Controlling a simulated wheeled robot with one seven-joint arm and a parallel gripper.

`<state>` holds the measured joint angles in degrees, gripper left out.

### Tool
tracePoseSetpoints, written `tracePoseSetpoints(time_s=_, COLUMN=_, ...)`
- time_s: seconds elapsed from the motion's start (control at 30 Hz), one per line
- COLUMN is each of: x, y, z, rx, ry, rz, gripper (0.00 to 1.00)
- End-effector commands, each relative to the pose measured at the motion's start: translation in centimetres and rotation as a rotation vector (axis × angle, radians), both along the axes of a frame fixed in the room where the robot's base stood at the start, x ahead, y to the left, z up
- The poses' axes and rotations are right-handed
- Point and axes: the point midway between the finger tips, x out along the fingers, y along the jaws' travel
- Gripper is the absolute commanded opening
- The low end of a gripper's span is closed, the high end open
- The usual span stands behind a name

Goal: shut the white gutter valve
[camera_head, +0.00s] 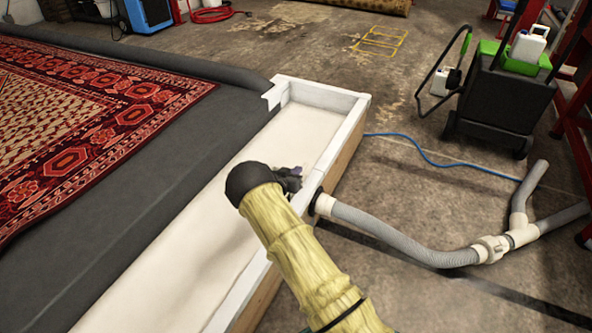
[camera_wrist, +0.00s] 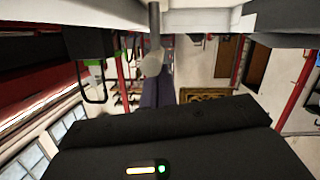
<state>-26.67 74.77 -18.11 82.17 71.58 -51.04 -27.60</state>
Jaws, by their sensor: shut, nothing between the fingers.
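The white gutter (camera_head: 200,235) runs along the edge of the wash pit. A grey hose joins its outer wall at a pale collar with a dark ring (camera_head: 323,204). My gripper (camera_head: 297,174) is over the gutter near its outer wall, close to that collar. Its dark purple fingers (camera_wrist: 160,88) are together with nothing between them. In the wrist view a grey bar with a pale rounded end (camera_wrist: 152,64) stands close to the fingers; I cannot tell whether it belongs to the valve or whether they touch. No valve handle is clear in the head view, where my arm and gripper cover part of the gutter.
A patterned red rug (camera_head: 95,125) lies left of the gutter. The grey hose (camera_head: 395,235) crosses the floor to a pale pipe coupling (camera_head: 490,248). A black cart (camera_head: 505,95) with green trays stands at the back right. A blue hose (camera_head: 440,161) lies on the floor.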

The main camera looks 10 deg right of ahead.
Motion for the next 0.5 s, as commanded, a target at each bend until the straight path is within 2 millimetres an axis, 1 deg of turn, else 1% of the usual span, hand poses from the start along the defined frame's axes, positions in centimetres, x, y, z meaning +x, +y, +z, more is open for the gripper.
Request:
tracePoseSetpoints(time_s=0.03, x=-0.2, y=0.0, z=-0.6, rx=0.003, ry=0.013, rz=-0.001, gripper=0.00)
tracePoseSetpoints(time_s=0.07, x=-0.2, y=0.0, z=-0.6, rx=0.003, ry=0.013, rz=-0.001, gripper=0.00)
tracePoseSetpoints(time_s=0.23, x=-0.2, y=0.0, z=0.0, rx=0.004, ry=0.013, rz=-0.002, gripper=0.00)
tracePoseSetpoints(time_s=0.37, x=-0.1, y=0.0, z=1.7, rx=0.004, ry=0.008, rz=-0.003, gripper=0.00)
tracePoseSetpoints(time_s=0.5, x=0.2, y=0.2, z=4.1, rx=0.002, ry=0.003, rz=-0.005, gripper=0.00)
